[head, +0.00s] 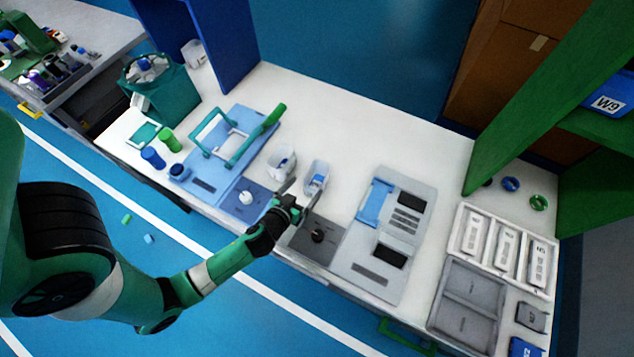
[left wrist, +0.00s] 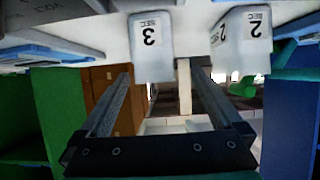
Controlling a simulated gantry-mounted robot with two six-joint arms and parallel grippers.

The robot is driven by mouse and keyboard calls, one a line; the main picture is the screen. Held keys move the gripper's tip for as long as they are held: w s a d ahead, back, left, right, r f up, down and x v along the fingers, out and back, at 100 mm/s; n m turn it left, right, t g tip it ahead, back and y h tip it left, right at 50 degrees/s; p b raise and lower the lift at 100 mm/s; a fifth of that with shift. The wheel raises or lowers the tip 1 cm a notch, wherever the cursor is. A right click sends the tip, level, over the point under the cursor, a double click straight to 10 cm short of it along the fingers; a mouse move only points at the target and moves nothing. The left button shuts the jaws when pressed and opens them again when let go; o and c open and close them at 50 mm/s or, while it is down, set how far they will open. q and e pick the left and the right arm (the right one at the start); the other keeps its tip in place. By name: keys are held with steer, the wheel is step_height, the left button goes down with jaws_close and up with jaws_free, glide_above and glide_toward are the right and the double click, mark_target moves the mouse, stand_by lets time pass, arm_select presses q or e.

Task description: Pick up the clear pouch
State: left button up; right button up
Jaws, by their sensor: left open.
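I cannot make out a plainly clear pouch. Flat, pale labelled packets (head: 505,250) lie side by side in a white tray (head: 458,238) at the right end of the bench; I cannot tell whether one is clear. My left gripper (head: 302,194) is open over the front middle of the bench, well left of that tray.
A blue board (head: 215,160) with a teal frame stands at the left, a grey panel (head: 368,250) right of the gripper. A grey two-part tray (head: 437,290) sits at the front right. A green upright (head: 520,110) bounds the right end. The back middle is clear.

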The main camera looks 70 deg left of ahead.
mark_target(316, 178)
arm_select(q)
steer(key=x, duration=0.7)
steer(key=shift+w+f+b, duration=0.1)
steer(key=shift+w+b, duration=0.25)
steer(key=shift+w, duration=0.15)
steer(key=c, duration=1.3)
